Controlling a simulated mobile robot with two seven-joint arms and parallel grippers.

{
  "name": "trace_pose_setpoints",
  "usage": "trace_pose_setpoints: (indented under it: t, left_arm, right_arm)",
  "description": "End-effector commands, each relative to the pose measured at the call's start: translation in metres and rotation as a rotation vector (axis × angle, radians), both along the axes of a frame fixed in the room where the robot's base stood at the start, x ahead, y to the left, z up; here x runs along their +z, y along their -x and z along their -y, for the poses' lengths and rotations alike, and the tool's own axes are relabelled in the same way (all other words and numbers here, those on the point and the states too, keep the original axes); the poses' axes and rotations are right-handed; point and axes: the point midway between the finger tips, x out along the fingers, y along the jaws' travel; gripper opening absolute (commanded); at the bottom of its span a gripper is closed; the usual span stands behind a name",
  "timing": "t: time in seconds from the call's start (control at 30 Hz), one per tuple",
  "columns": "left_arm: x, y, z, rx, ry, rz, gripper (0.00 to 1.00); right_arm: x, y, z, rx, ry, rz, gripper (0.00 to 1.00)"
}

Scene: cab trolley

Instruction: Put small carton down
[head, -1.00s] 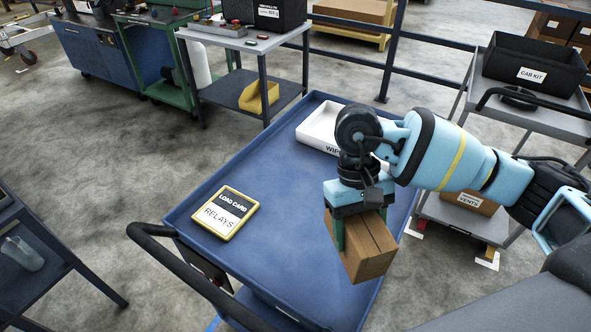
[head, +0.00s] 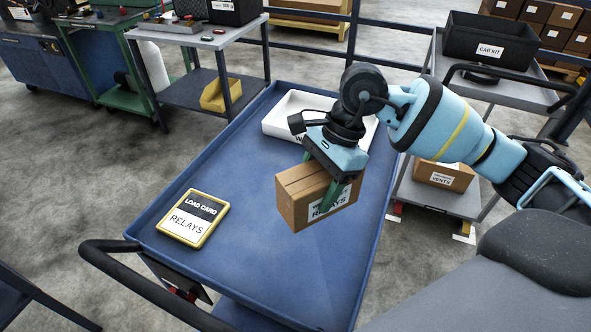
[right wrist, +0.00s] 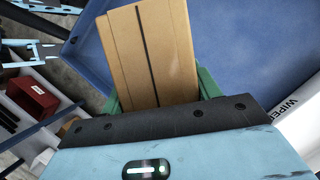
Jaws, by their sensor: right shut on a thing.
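The small carton (head: 302,200) is brown cardboard with a white label reading "RELAYS" on one side. My right gripper (head: 333,190) is shut on it, with green fingers on its sides. The carton is over the blue trolley top (head: 250,255); I cannot tell for sure whether its underside touches the surface. In the right wrist view the carton (right wrist: 150,55) sits between the green fingers, its top seam showing. A yellow-framed load card (head: 193,218) reading "RELAYS" lies on the trolley, left of the carton.
A white tray (head: 283,122) stands on the trolley behind the carton. The trolley has raised edges and a black handle (head: 130,285) at the front left. A grey cart with a black car kit bin (head: 495,42) stands right. The trolley's front middle is clear.

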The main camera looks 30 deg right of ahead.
Motion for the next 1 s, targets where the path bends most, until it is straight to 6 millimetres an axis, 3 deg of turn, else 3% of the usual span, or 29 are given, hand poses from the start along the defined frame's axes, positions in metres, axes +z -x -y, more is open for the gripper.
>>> trace_pose_setpoints:
  t: [0.1,0.3,0.67,1.0]
  left_arm:
    - [-0.008,0.003,0.001,0.001,0.001,-0.01,0.36]
    - [-0.014,0.006,0.002,0.002,0.002,-0.021,0.36]
    - [-0.015,0.008,0.002,0.002,0.003,-0.024,0.36]
    - [-0.016,0.01,0.002,0.002,0.004,-0.027,0.36]
  right_arm:
    - [0.003,-0.012,0.003,-0.212,-0.001,0.002,0.28]
    - [0.012,-0.025,0.007,-0.465,-0.001,0.002,0.28]
    - [0.015,-0.03,0.009,-0.567,0.0,0.0,0.28]
    - [-0.036,-0.029,0.009,-0.567,0.001,-0.004,0.28]
